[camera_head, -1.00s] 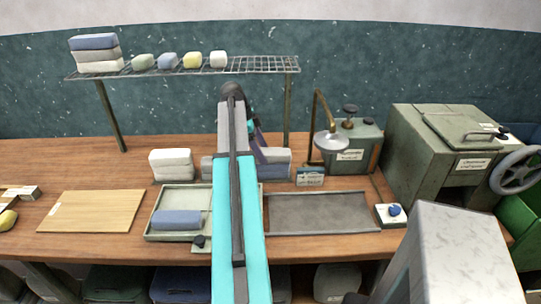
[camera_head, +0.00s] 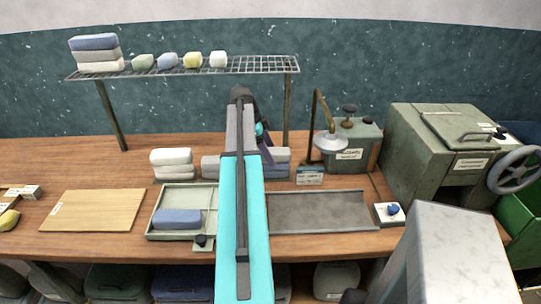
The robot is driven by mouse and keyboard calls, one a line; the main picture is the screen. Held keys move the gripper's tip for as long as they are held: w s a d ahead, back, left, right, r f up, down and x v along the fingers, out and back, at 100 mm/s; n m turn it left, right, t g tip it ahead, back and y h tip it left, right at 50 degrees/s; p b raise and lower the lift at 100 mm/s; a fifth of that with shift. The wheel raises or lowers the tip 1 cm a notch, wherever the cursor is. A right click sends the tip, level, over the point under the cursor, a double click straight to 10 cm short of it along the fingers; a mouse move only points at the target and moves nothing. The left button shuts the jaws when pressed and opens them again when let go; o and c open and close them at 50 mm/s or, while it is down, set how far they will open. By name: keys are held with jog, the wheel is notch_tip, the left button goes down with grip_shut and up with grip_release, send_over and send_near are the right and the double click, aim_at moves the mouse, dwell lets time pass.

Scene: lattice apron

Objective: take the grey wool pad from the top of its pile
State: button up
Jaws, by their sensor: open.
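Behind my arm on the bench, grey pads (camera_head: 276,155) lie on top of blue-grey ones, partly hidden by the arm. A grey pad (camera_head: 210,165) also shows left of the arm. My gripper (camera_head: 266,154) is mostly hidden behind my forearm; a dark purple part of it shows in front of the grey pad on the right. It is open, and I see nothing held. I cannot tell whether it touches the pads.
A white pad pile (camera_head: 171,162) stands to the left. A tray (camera_head: 153,228) holds a blue pad (camera_head: 178,218). A wire shelf (camera_head: 262,64) with pads and small blocks hangs above. A grey tray (camera_head: 320,210) is empty.

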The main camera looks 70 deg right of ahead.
jog(key=shift+f, duration=0.25)
dwell(0.5)
jog(key=c, duration=1.1)
